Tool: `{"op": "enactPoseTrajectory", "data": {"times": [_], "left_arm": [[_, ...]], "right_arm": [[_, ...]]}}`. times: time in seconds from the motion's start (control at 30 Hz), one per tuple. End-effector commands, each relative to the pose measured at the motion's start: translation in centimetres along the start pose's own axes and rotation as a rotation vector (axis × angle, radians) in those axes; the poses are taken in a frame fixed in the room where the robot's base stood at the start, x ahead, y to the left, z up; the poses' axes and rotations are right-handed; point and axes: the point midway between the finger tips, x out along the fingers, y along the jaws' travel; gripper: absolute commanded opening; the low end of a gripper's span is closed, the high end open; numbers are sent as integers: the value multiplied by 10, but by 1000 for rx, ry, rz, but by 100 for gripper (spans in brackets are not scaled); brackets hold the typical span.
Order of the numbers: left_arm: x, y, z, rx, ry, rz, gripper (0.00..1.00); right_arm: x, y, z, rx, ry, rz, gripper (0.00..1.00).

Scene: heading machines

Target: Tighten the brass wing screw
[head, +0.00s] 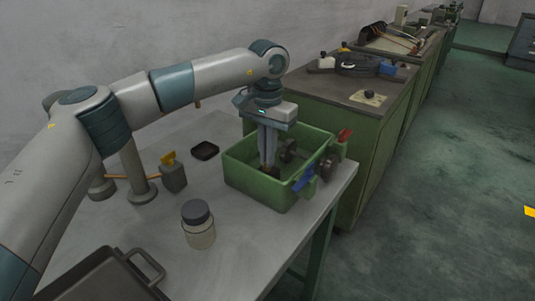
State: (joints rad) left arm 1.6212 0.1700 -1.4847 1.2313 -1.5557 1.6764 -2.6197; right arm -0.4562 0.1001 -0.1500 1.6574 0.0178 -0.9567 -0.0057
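A small brass-yellow wing (168,158), which looks like the wing screw, stands on top of a grey block (173,178) on the table. The block sits at the end of a thin orange rod beside a grey post (137,172). My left gripper (268,166) points down into a green bin (262,190), to the right of and apart from the wing screw. Its fingers look close together, and dark parts show around the tips. I cannot tell whether they hold anything. My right gripper is not in view.
A jar with a dark lid (198,224), a small black tray (205,150) and a dark case with a handle (105,281) are on the table (245,245). Dark, red and blue parts are at the bin's right side. A green cabinet (364,140) stands behind.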

Motion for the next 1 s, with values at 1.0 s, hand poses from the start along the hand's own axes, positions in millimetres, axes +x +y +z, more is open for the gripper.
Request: {"op": "enactPoseTrajectory", "data": {"times": [1.0], "left_arm": [[3,1,1,103,-4,1,23]], "right_arm": [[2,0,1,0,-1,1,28]]}}
